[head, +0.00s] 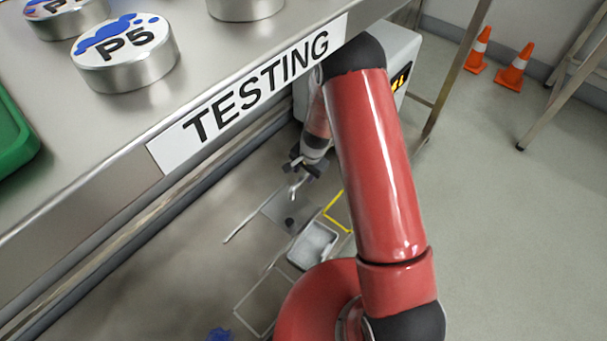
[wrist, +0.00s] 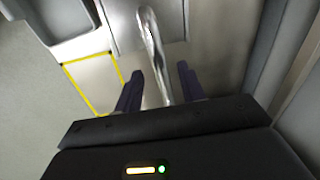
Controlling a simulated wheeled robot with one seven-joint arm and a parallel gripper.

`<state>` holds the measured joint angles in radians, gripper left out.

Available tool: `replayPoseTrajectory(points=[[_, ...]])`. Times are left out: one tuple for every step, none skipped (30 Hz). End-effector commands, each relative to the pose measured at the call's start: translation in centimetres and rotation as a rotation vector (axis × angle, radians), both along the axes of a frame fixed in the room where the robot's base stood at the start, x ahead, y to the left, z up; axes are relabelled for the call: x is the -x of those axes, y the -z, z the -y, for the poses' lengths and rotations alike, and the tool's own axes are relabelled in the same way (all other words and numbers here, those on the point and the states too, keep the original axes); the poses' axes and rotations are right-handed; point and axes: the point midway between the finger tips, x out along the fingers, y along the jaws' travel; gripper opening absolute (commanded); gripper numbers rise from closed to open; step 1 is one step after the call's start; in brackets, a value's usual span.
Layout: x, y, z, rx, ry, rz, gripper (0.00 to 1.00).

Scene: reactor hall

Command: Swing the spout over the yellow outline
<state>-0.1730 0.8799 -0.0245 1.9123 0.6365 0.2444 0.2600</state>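The spout (wrist: 152,38) is a shiny, bent metal tube in the wrist view, running from the top centre down between my gripper's fingers. My gripper (wrist: 160,68) is open, one dark finger on each side of the spout, with gaps showing between. The yellow outline (wrist: 87,58) is a rectangle on the metal surface, left of the fingers; the spout is beside it, not over it. In the head view my gripper (head: 301,168) is below the table edge, the spout (head: 296,187) shows just under it, and the yellow outline (head: 333,202) is to the right, partly hidden by my arm.
A grey basin (head: 314,243) lies near the outline. A steel table (head: 110,135) labelled TESTING overhangs the left, bearing a P5 disc (head: 126,53) and a green tray (head: 15,140). Orange cones (head: 515,68) stand at the back right. The floor at right is clear.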

Motion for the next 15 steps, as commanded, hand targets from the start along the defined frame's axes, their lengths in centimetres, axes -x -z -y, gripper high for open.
replayPoseTrajectory(points=[[-0.03,0.74,-0.08,-0.001,0.001,-0.002,0.4],[-0.07,0.98,-0.13,-0.001,0.001,-0.002,0.4],[-0.11,1.27,-0.19,-0.001,0.001,-0.002,0.4],[-0.14,1.44,-0.22,-0.001,0.0,-0.002,0.4],[-0.17,1.56,-0.25,-0.001,0.0,-0.001,0.4],[-0.19,1.66,-0.27,-0.001,0.0,-0.001,0.4],[-0.21,1.69,-0.27,-0.001,0.0,-0.001,0.4],[-0.22,1.71,-0.29,-0.001,0.0,0.0,0.4],[-0.23,1.71,-0.29,-0.001,0.0,0.001,0.4],[-0.23,1.71,-0.29,-0.001,0.0,0.001,0.4],[-0.23,1.7,-0.28,-0.001,0.0,0.001,0.4],[-0.22,1.69,-0.28,-0.001,0.0,0.001,0.4],[-0.22,1.69,-0.28,-0.001,0.0,0.001,0.4],[-0.22,1.69,-0.28,0.0,0.0,0.0,0.38],[-0.21,1.69,-0.27,-0.001,0.0,-0.001,0.33]])
